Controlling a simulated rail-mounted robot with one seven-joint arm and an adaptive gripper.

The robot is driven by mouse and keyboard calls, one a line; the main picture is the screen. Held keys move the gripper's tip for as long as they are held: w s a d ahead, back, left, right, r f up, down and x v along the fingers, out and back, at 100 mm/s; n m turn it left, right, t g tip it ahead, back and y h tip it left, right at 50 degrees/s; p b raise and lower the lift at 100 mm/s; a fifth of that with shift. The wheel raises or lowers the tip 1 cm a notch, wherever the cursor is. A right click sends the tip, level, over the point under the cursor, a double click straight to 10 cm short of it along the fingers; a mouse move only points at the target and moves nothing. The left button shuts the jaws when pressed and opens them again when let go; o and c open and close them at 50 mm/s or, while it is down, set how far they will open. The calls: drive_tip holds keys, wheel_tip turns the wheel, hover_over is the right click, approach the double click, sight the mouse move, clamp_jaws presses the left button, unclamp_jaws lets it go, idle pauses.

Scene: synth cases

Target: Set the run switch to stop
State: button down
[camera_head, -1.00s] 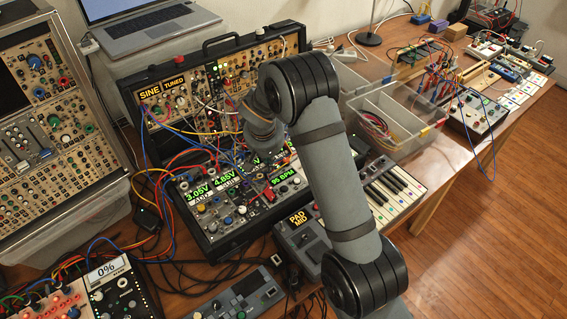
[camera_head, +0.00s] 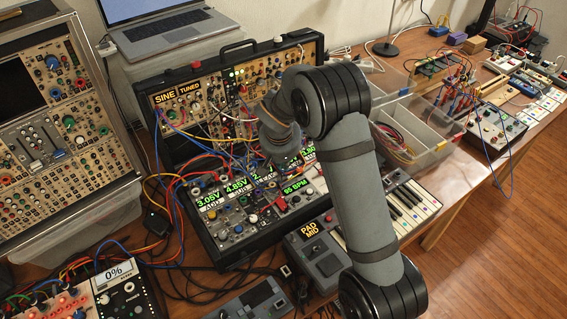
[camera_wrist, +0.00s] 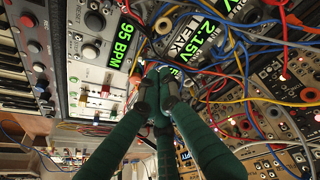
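The clock module with the green "95 BPM" display (camera_head: 294,187) sits in the lower row of the black synth case. In the wrist view the same display (camera_wrist: 124,45) is left of my fingers, with a knob, small coloured parts and a red part (camera_wrist: 106,91) on the panel below. I cannot tell which part is the run switch or how it is set. My gripper (camera_wrist: 160,78) has dark green fingers drawn together at the tips, with nothing visible between them. The tips are over the modules, right of the clock panel. In the head view my arm mostly hides the gripper.
Patch cables (camera_wrist: 240,75) hang close to the fingers on the right. A "2.15V" module (camera_wrist: 205,35) is beside the clock. In the head view a "PAD MID" box (camera_head: 311,232) and a small keyboard (camera_head: 405,203) stand in front, and clear bins (camera_head: 435,160) are to the right.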

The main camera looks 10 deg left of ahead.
drive_tip(key=s+d+r+b, duration=0.1)
drive_tip(key=s+d+r, duration=0.3)
drive_tip(key=s, duration=0.3)
drive_tip(key=shift+s+r, duration=0.3)
drive_tip(key=shift+r, duration=0.35)
drive_tip(key=shift+w+a, duration=0.1)
drive_tip(key=shift+a, duration=0.05)
